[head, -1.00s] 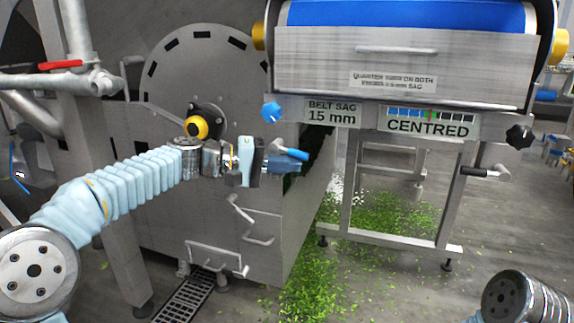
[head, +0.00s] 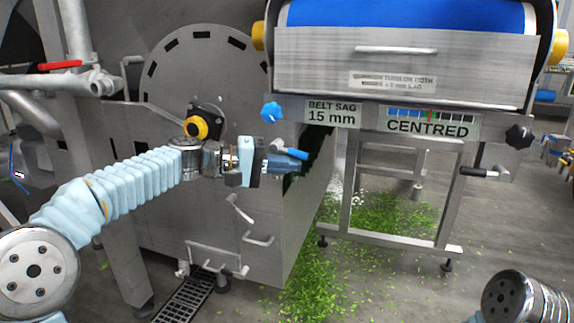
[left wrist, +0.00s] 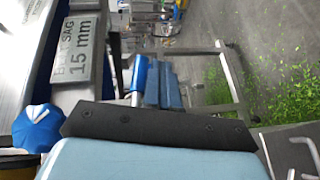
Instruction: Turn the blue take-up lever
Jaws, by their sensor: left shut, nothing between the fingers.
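The blue take-up lever (head: 291,153) sits below the left end of the belt frame, next to a blue star knob (head: 270,111). My left gripper (head: 290,166) is shut and empty, with its blue fingers just below and beside the lever. In the left wrist view the lever's blue grip (left wrist: 138,78) stands close beside the shut fingertips (left wrist: 165,82); I cannot tell if they touch. The lever's pivot is hidden. My right gripper is out of view; only part of my right arm shows at the lower right.
A second lever with a dark grip (head: 474,172) and a black star knob (head: 519,136) are at the right of the frame. The BELT SAG sign (head: 332,114) reads 15 mm; the other sign (head: 428,123) reads CENTRED. A steel tank wall (head: 270,235) is below my left gripper.

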